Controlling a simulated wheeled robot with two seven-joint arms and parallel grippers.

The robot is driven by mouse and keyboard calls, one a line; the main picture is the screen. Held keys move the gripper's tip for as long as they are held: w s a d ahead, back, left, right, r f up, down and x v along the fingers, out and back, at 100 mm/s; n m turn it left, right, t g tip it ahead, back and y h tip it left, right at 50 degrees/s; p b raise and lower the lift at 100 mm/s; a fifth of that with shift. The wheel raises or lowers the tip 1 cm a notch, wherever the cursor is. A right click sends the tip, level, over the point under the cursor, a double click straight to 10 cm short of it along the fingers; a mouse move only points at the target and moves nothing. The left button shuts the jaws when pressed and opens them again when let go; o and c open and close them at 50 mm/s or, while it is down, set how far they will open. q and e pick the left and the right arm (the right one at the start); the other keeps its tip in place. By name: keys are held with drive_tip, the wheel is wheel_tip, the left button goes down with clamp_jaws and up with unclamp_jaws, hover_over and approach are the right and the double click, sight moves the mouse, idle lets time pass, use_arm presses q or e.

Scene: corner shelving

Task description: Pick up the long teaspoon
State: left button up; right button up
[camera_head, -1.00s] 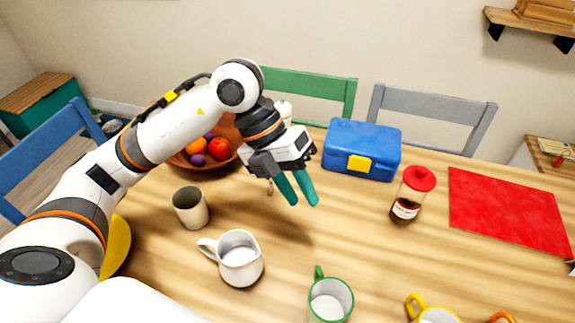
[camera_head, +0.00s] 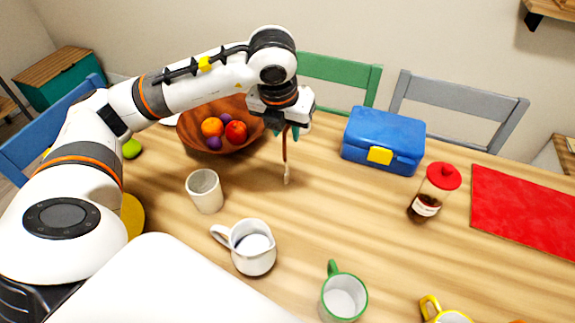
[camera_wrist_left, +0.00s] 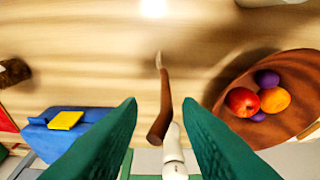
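The long teaspoon (camera_head: 285,158) has a brown handle and a pale tip; in the head view it shows below my left gripper (camera_head: 286,134), with its upper end hidden by the gripper. In the left wrist view the teaspoon (camera_wrist_left: 165,100) runs between the two teal fingertips, its pale tip pointing away. My left gripper (camera_wrist_left: 161,102) is open there, with a gap on both sides of the handle. My right gripper is in neither current view.
The wooden fruit bowl (camera_head: 188,137) is close left of the gripper, the blue lunch box (camera_head: 385,135) to the right. A white bottle (camera_wrist_left: 174,152) stands by the handle end. A beige cup (camera_head: 206,192) and white jug (camera_head: 252,250) are nearer.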

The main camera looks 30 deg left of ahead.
sight(286, 138)
use_arm(q)
drive_tip(key=x, duration=0.4)
drive_tip(key=shift+a+f, duration=0.1)
drive_tip(key=shift+a, duration=0.1)
drive_tip(key=shift+s, duration=0.1)
clamp_jaws()
